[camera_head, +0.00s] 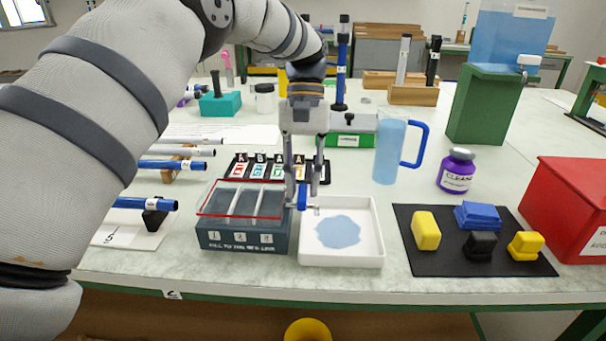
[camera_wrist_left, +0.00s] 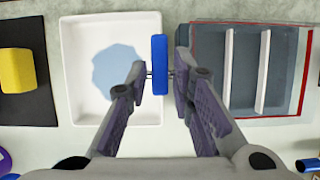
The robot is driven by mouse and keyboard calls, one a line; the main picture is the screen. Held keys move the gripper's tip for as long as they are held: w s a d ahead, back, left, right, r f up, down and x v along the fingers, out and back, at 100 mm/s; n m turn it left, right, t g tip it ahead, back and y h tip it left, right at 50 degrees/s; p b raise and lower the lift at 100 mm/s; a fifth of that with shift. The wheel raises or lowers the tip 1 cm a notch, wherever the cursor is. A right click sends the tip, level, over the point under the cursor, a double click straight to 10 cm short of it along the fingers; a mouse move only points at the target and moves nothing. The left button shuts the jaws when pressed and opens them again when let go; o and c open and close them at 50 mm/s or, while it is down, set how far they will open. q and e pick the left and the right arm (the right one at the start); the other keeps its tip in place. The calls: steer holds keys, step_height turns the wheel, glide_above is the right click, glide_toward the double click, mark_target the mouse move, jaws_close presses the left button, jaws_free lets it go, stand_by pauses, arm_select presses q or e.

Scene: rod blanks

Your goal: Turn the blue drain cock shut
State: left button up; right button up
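The blue drain cock (camera_head: 303,197) is on the right side of the grey three-compartment tank (camera_head: 243,240), beside the white tray (camera_head: 343,259). In the left wrist view the cock's handle (camera_wrist_left: 160,65) is a blue bar lying crosswise to its thin metal stem. My left gripper (camera_head: 303,187) points down over the cock. Its fingertips (camera_wrist_left: 160,72) stand on either side of the handle, with small gaps showing, so it is open around the handle. A light blue puddle (camera_head: 338,232) lies in the tray. My right gripper is not in view.
A row of labelled cards (camera_head: 277,170) lies behind the tank. A blue-handled mug (camera_head: 389,152) and purple bottle (camera_head: 456,171) stand behind right. A black mat (camera_head: 410,240) holds several yellow, blue and black blocks. Rods (camera_head: 172,165) lie on the left near my arm.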

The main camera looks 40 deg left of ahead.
arm_select(q)
steer(key=v, duration=0.7)
stand_by(0.3)
